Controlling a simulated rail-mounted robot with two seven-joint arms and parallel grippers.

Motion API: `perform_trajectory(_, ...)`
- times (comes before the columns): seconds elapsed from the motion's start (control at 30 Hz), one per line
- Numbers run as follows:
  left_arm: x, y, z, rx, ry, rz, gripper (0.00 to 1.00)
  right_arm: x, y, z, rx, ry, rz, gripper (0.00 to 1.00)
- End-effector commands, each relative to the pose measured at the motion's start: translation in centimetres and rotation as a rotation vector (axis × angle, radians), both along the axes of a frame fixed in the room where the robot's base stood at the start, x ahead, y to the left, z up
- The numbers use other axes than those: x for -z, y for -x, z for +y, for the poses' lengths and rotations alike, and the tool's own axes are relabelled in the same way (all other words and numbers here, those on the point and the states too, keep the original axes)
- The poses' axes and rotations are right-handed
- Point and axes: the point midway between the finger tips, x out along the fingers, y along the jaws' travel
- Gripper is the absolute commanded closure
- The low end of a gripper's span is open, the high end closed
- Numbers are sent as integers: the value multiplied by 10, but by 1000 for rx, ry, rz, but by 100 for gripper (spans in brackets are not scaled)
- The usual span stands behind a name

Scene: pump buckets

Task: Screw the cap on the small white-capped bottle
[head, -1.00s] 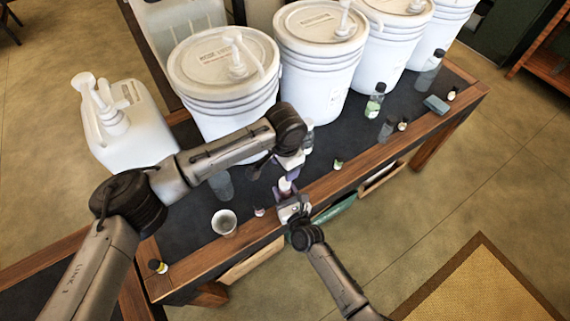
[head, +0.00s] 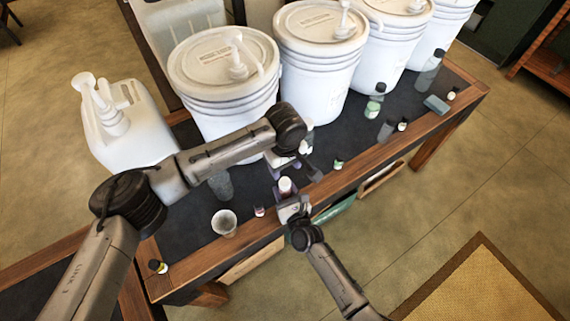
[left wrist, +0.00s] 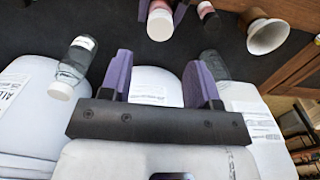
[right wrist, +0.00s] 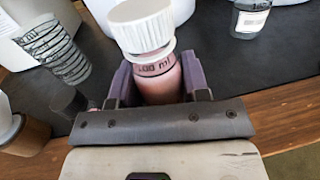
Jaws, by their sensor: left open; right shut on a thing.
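The small white-capped bottle (head: 286,187) stands upright near the table's front edge, with pink contents and a "100 ml" mark. My right gripper (head: 291,206) is shut around its body. In the right wrist view, the white cap (right wrist: 143,24) sits on top of the bottle (right wrist: 158,84), looking slightly tilted; I cannot tell how tight it is. My left gripper (head: 294,170) is open and empty, just behind and above the bottle. In the left wrist view, the white cap (left wrist: 160,24) lies beyond the open fingers of my left gripper (left wrist: 162,78), apart from them.
A clear bottle (left wrist: 72,64) stands close to my left fingers. A cup (head: 224,222) and a small dark bottle (head: 259,211) stand to the left, a small green bottle (head: 338,164) to the right. Large white buckets (head: 222,75) line the back of the table.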

Motion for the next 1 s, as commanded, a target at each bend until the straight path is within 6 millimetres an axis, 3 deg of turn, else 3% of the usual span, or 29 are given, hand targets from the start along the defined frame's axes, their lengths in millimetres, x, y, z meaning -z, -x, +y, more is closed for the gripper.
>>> perform_trajectory(0.57,5,0,0,-33,-1,0,44,1,0,0,0,1,2,100)
perform_trajectory(1.0,59,0,0,-32,-1,0,44,1,0,0,0,1,2,100)
